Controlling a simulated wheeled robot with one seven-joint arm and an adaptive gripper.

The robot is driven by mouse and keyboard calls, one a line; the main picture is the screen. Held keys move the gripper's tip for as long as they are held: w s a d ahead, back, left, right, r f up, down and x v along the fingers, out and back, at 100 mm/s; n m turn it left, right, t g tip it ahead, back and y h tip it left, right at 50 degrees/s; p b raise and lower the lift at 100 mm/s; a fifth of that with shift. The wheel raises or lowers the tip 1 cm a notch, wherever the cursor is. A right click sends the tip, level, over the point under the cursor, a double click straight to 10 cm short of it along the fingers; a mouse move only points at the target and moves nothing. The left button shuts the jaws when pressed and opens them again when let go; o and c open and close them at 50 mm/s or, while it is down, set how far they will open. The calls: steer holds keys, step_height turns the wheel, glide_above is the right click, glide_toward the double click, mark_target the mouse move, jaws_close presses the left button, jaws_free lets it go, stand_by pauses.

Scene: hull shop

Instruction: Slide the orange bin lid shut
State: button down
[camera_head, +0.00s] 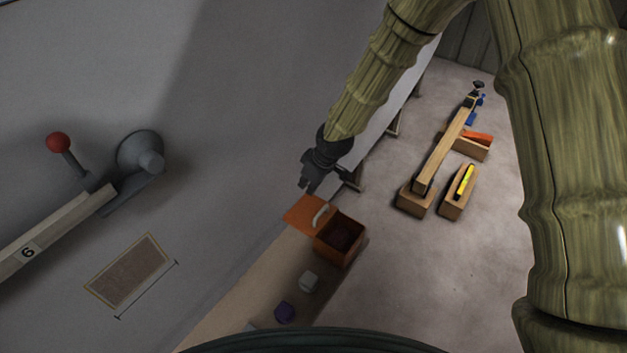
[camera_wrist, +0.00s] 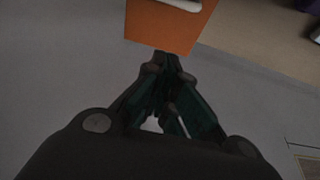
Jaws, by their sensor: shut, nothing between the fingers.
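The orange bin (camera_head: 354,252) stands on the bench with its dark inside largely uncovered. Something dark may lie in it, but I cannot tell what. Its flat orange lid (camera_head: 298,212) sits to the left of the opening, slid off it, with a pale curved handle (camera_head: 320,216) near the bin side. My gripper (camera_head: 306,187) is shut and empty, just above and beyond the lid's far side. In the wrist view the lid (camera_wrist: 170,28) lies right ahead of my closed fingertips (camera_wrist: 167,58), with part of the handle (camera_wrist: 184,4) at the top edge. I cannot tell whether the fingertips touch the lid.
A grey block (camera_head: 309,281) and a purple piece (camera_head: 285,312) sit on the tan bench (camera_head: 237,318) nearer me. A grey wall-like surface with a red-knobbed lever (camera_head: 59,143) fills the left. Wooden boxes (camera_head: 457,195) and a beam (camera_head: 441,152) are on the floor at right.

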steer(key=p, duration=0.2)
glide_above(314, 215)
steer(key=w+a, duration=0.2)
steer(key=a, duration=0.2)
steer(key=f, duration=0.6)
steer(key=shift+w+d+f, duration=0.15)
steer(key=shift+d+f, duration=0.1)
steer(key=shift+f, duration=0.05)
steer(key=s+d, duration=0.1)
steer(key=s+d+p, duration=0.1)
steer(key=shift+d+f, duration=0.15)
steer(key=shift+d, duration=0.15)
steer(key=shift+s+d+f, duration=0.1)
steer(key=shift+d+f, duration=0.1)
steer(key=shift+d, duration=0.05)
steer(key=shift+s+d, duration=0.1)
steer(key=shift+d, duration=0.1)
